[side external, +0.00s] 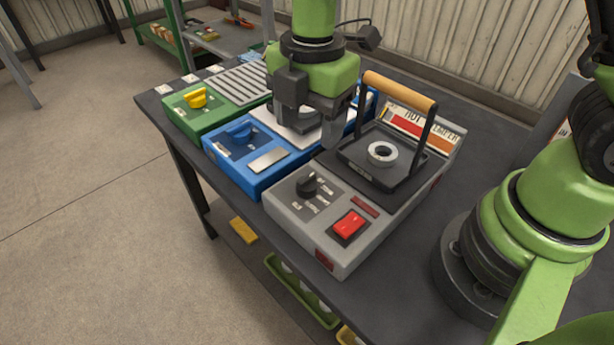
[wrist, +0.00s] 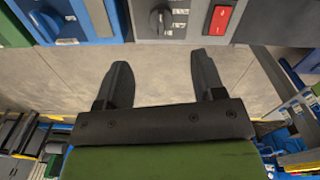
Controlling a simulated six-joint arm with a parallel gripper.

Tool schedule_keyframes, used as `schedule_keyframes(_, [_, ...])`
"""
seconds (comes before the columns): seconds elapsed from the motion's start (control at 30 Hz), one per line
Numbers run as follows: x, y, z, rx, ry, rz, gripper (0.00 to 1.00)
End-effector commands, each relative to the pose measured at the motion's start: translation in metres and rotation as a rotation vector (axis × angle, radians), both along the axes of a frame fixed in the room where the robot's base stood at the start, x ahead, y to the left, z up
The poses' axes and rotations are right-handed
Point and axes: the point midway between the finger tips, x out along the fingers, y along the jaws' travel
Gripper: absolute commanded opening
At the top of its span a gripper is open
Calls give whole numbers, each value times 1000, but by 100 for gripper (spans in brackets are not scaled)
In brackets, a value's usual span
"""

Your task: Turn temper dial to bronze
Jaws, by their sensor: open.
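A black dial (side external: 308,185) with small white labels around it sits on the grey box (side external: 285,215); it also shows at the top of the wrist view (wrist: 158,17). I cannot read the labels or tell which mark the dial points to. A blue dial (side external: 240,132) sits on the blue box (side external: 225,172), and a yellow dial (side external: 196,98) on the green box (side external: 184,123). My gripper (side external: 312,125) is open and empty, above the back part of the blue box in the side view. In the wrist view my gripper's fingers (wrist: 163,80) are apart, clear of the dials.
A red switch (side external: 349,224) is beside the black dial. A wooden-handled frame (side external: 400,90) rises behind it, around a dark tray holding a pale ring (side external: 382,152). A shelf (side external: 215,38) stands behind.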

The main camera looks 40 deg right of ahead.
Motion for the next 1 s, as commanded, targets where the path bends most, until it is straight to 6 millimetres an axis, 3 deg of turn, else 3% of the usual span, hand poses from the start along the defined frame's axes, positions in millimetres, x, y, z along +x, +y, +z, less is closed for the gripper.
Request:
schedule_keyframes(0.27, [1, 4, -29, -18, 24, 94, 63])
schedule_keyframes(0.5, [0, 3, -75, -19, 26, 89, 63])
schedule_keyframes(0.7, [1, 3, -102, -18, 21, 88, 63])
schedule_keyframes(1.0, [1, 4, -111, -16, 18, 86, 63])
